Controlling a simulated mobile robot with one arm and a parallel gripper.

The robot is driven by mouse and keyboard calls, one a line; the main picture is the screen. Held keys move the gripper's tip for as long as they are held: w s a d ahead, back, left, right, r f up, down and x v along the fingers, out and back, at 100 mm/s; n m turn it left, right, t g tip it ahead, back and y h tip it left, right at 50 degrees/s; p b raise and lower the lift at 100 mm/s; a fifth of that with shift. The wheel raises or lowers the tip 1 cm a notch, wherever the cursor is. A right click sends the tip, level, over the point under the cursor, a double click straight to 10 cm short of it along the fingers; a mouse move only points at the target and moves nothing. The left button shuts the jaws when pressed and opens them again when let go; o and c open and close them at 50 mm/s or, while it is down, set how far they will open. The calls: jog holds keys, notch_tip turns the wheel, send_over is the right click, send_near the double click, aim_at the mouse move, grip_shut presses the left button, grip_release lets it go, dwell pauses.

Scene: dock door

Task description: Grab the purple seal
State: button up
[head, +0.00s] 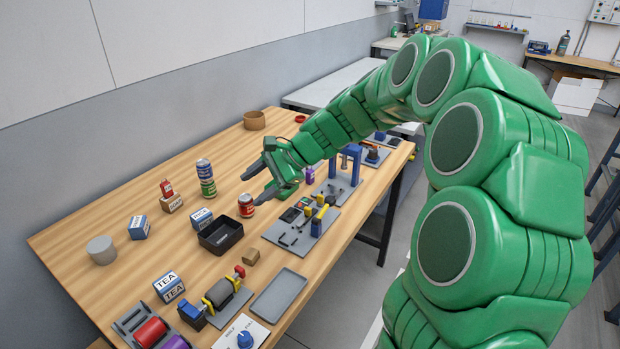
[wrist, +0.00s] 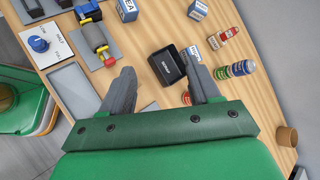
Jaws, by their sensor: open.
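Two purple things show in the head view, and I cannot tell which is the seal. A small purple object (head: 309,175) stands on the table just right of my gripper, partly hidden by the arm. A purple cylinder (head: 177,342) lies beside a red cylinder (head: 150,331) in a grey holder at the near left end, cut by the frame edge. My gripper (head: 256,184) is open and empty, above the middle of the table.
A black bin (head: 220,235) stands on the wooden table, near a red can (head: 246,205) and stacked cans (head: 206,178). A grey tray (head: 279,295) lies at the front edge. Boards with blue fixtures (head: 344,165) line the right side. Bare wood lies towards the wall.

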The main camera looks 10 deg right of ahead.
jog(key=w+d+f+m+t+y, duration=0.1)
jog(key=w+d+f+m+t, duration=0.2)
jog(key=w, duration=0.7)
jog(key=m+t+h, duration=0.2)
jog(key=m+t, duration=0.4)
jog(key=m, duration=0.7)
send_near(313, 172)
jog(key=x, duration=0.3)
jog(key=shift+w, duration=0.15)
jog(key=shift+x, duration=3.85)
jog(key=shift+a+r, duration=0.1)
jog(key=shift+a, duration=0.05)
jog(key=c, duration=1)
